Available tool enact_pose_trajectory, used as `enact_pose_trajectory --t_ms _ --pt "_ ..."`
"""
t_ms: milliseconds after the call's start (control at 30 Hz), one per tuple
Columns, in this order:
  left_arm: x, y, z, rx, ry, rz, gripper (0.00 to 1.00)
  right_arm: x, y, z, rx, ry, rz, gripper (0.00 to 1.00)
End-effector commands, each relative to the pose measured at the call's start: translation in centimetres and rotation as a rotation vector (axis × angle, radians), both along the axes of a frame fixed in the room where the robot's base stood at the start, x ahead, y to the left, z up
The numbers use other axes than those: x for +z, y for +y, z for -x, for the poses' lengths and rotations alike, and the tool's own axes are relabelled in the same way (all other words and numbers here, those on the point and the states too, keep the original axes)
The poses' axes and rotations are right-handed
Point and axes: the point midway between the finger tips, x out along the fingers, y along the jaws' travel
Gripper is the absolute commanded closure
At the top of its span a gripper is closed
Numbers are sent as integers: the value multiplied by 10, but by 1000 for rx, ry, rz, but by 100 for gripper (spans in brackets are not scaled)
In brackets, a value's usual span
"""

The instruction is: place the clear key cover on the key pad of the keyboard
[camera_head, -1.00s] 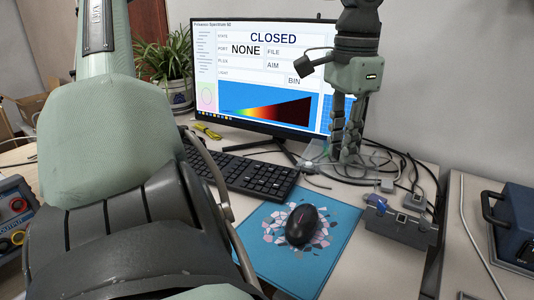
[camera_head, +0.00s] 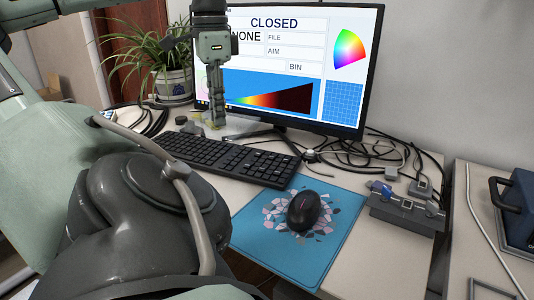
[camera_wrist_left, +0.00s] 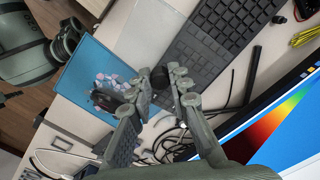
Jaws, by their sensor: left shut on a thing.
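The black keyboard (camera_head: 225,158) lies in front of the monitor, with its key pad at the right end beside the mouse pad. It also shows in the left wrist view (camera_wrist_left: 222,42). My left gripper (camera_head: 214,122) points down in front of the monitor's left part, above the keyboard's back edge. My right gripper is not in view.
A black mouse (camera_head: 303,210) rests on the blue mouse pad (camera_head: 270,250). The monitor (camera_head: 290,70) stands behind, with cables (camera_head: 375,160) at its right. A grey box (camera_head: 405,210) stands at the desk's right edge. A plant (camera_head: 150,65) stands at the back left.

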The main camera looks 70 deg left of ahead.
Motion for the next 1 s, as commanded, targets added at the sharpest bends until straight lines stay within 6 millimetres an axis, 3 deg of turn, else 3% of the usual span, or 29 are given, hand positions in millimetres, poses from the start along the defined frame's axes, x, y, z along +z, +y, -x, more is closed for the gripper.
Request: enact_pose_trajectory --t_ms 167,600,867,1000 --pt "-12 2 -9 -8 2 2 100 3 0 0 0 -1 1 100" --pt "-65 4 -100 -6 0 2 100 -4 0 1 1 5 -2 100" --pt "-80 5 -113 -3 0 -1 100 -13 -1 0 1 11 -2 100" --pt "-100 5 -112 -4 1 -1 100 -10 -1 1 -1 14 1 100"
